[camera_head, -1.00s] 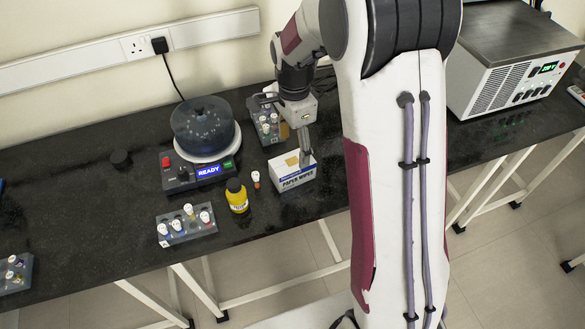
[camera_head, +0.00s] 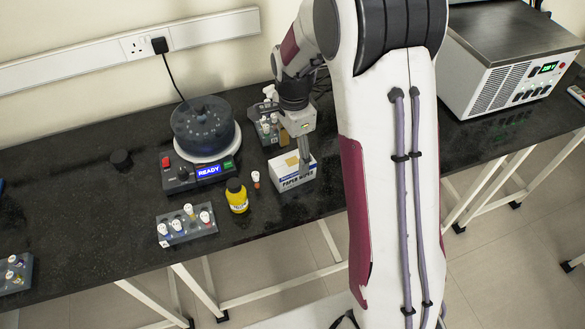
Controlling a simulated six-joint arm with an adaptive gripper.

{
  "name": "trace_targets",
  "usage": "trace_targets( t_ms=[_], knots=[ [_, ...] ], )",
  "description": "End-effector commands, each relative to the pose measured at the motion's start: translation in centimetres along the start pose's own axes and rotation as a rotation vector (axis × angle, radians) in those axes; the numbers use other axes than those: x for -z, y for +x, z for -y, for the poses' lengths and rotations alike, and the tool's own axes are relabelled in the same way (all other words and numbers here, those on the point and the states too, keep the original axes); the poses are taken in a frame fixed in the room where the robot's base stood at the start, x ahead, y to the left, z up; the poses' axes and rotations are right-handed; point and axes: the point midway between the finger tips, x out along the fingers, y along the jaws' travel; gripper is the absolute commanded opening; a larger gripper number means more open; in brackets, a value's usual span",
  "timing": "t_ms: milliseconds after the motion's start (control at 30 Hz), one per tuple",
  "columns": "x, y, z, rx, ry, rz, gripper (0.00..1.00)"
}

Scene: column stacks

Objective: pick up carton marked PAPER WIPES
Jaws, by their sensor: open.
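The white carton marked PAPER WIPES (camera_head: 290,180) stands on the dark bench, with blue print on its front and a tan patch on its top. My gripper (camera_head: 304,158) points down at the carton's right part. It is open, and one dark finger shows against the carton's top and right end. The other finger is hard to make out. I cannot tell whether the finger touches the carton.
A small reddish-brown vial with a white cap (camera_head: 256,180) and a yellow bottle (camera_head: 237,197) stand left of the carton. A centrifuge (camera_head: 205,140) reading READY is further left. A vial rack (camera_head: 264,131) stands behind the carton, another rack (camera_head: 186,229) front left.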

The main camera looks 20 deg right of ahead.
Motion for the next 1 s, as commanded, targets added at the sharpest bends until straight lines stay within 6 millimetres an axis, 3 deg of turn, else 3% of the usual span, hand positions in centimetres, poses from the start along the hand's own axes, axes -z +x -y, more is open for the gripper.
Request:
trace_targets(
  t_ms=[267, 633, 1000],
  knots=[
    [-0.2, 1.0, -0.1, -0.004, -0.001, 0.001, 0.65],
    [-0.4, 4.7, -0.2, -0.003, 0.0, 0.001, 0.65],
    [-0.4, 5.2, -0.1, 0.0, 0.0, 0.0, 0.65]
  ],
)
